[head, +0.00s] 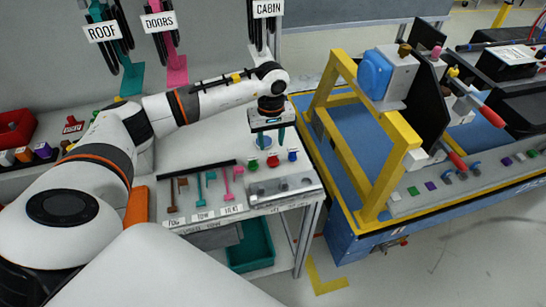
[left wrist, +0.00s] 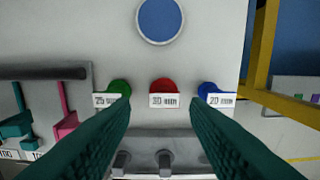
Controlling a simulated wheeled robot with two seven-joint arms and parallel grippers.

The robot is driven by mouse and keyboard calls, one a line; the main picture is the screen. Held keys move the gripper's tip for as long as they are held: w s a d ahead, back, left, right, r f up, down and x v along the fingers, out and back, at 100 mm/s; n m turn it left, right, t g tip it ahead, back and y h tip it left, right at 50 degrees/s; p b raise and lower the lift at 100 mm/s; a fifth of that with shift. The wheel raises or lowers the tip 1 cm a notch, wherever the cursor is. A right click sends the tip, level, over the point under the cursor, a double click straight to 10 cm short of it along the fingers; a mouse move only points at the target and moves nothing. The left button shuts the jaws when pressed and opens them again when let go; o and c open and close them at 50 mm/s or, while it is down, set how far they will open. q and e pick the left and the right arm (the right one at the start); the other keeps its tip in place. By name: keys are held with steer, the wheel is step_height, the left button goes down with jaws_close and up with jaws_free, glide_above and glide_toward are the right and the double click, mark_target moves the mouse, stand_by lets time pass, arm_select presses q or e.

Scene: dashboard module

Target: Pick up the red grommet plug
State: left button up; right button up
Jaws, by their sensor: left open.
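The red grommet plug (head: 273,161) stands on the light workbench, between a green plug (head: 253,164) and a blue plug (head: 292,156). In the left wrist view the red plug (left wrist: 162,86) sits behind a label reading 30, midway between my fingers in the picture. The green plug (left wrist: 119,88) has a label reading 25 and the blue plug (left wrist: 208,90) one reading 20. My left gripper (head: 268,138) is open and empty, pointing down above the bench near the plugs. Its two teal fingers (left wrist: 160,125) frame the red plug. My right gripper is not in view.
A blue disc (left wrist: 161,20) lies on the bench beyond the plugs. A grey rail with knobs (head: 283,188) runs along the bench's front. Teal and pink tools (head: 212,184) stand to the left. A yellow frame (head: 350,120) on a blue cart rises close on the right.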

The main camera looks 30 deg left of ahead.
mark_target(273, 154)
arm_select(q)
steer(key=f, duration=0.2)
steer(key=f+p, duration=0.1)
steer(key=d+f+p, duration=0.1)
steer(key=f, duration=0.1)
steer(key=shift+f, duration=0.3)
steer(key=shift+a+f, duration=0.1)
steer(key=shift+f, duration=0.1)
steer(key=c, duration=0.8)
